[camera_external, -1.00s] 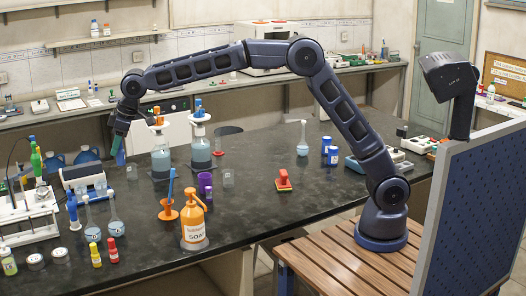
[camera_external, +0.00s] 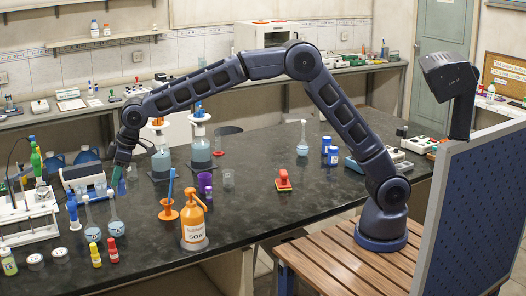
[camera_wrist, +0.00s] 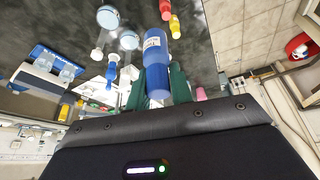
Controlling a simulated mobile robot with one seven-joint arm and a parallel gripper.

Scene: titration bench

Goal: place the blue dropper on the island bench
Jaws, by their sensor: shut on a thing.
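My gripper (camera_external: 118,176) hangs low over the left part of the black island bench (camera_external: 265,215), near the flasks. In the wrist view its dark green fingers (camera_wrist: 158,88) are shut on a blue dropper (camera_wrist: 156,62), a blue cylinder with a white label. In the external view the held dropper is small and hard to separate from the fingers. I cannot tell whether its lower end touches the bench.
Two flasks (camera_external: 115,222) stand close to the gripper, with red (camera_external: 112,250) and yellow (camera_external: 95,255) bottles in front. Another blue-and-white item (camera_external: 73,213) stands at left. An orange soap bottle (camera_external: 193,228) stands to the right.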

